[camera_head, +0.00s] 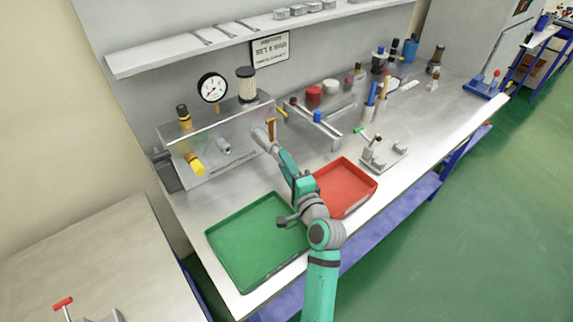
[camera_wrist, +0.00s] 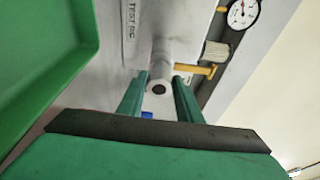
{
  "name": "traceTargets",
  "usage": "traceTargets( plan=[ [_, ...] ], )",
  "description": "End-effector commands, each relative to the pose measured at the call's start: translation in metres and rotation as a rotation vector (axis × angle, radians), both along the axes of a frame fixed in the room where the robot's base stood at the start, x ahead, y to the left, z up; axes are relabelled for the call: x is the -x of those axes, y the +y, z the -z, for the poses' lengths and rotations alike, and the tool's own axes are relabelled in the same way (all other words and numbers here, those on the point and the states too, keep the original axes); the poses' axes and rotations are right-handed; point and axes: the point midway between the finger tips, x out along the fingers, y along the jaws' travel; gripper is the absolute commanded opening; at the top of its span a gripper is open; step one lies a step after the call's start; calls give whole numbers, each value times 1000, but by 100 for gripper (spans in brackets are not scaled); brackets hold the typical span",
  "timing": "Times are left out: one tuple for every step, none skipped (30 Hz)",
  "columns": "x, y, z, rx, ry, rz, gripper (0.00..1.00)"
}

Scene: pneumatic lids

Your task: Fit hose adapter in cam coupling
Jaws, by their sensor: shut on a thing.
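My gripper (camera_wrist: 160,78) shows two green fingers in the wrist view, shut on a grey tubular piece with a dark bore, which I take as the hose adapter (camera_wrist: 159,88). The bore faces the camera and the piece points away toward the test panel. A yellow lever (camera_wrist: 195,69) sticks out beside it, apparently on the cam coupling, whose body is largely hidden behind the adapter. In the head view my gripper (camera_head: 266,141) is at the right end of the panel box, close to an orange lever (camera_head: 271,128). Whether the adapter sits inside the coupling cannot be told.
The panel box (camera_head: 200,172) carries a gauge (camera_head: 212,88), a filter (camera_head: 246,84) and yellow fittings. A green tray (camera_head: 255,250) and a red tray (camera_head: 346,187) lie on the bench beside my arm. A clamp fixture (camera_head: 381,155) and tool holders stand to the right.

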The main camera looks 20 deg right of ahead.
Motion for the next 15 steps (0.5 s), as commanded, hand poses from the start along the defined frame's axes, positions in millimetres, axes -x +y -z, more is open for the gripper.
traceTargets(
  plan=[
    [-1,0,0,0,-1,0,10],
    [-2,0,0,0,0,0,10],
    [-2,1,0,1,0,0,10],
    [-3,1,0,1,0,0,10],
    [-3,1,0,1,0,0,10],
    [-4,1,0,1,0,1,10],
    [-4,1,0,1,0,1,10],
    [-5,1,0,1,-1,1,10],
    [-6,2,0,1,-1,1,10],
    [-6,2,0,1,-1,1,10],
    [-7,2,0,1,-1,1,10],
    [-7,2,-1,1,-1,1,10],
    [-8,2,-1,1,-1,1,10],
    [-9,3,-1,1,-1,1,10],
    [-9,3,-1,1,-1,1,10]
  ],
)
